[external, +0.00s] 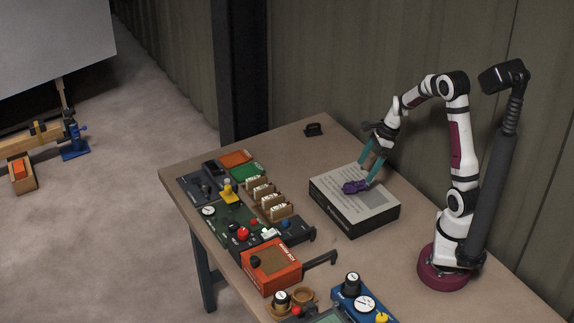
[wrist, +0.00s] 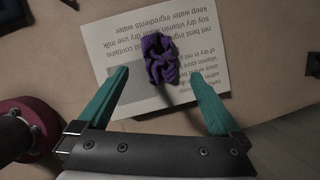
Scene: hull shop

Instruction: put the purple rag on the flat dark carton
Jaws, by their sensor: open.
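The purple rag (external: 355,187) lies crumpled on the top face of the flat dark carton (external: 338,217), which has dark sides and a pale printed top. In the wrist view the rag (wrist: 160,59) rests near the middle of the carton's printed top (wrist: 105,45). My gripper (external: 367,174) has teal fingers and is just above the carton, close to the rag. In the wrist view my gripper (wrist: 163,84) is open, with its fingers apart on either side below the rag and nothing between the tips.
An orange box (external: 273,270), control panels and small card holders (external: 268,198) fill the table left of the carton. A small black bracket (external: 314,129) lies near the back edge. A blue device (external: 358,303) stands at the front.

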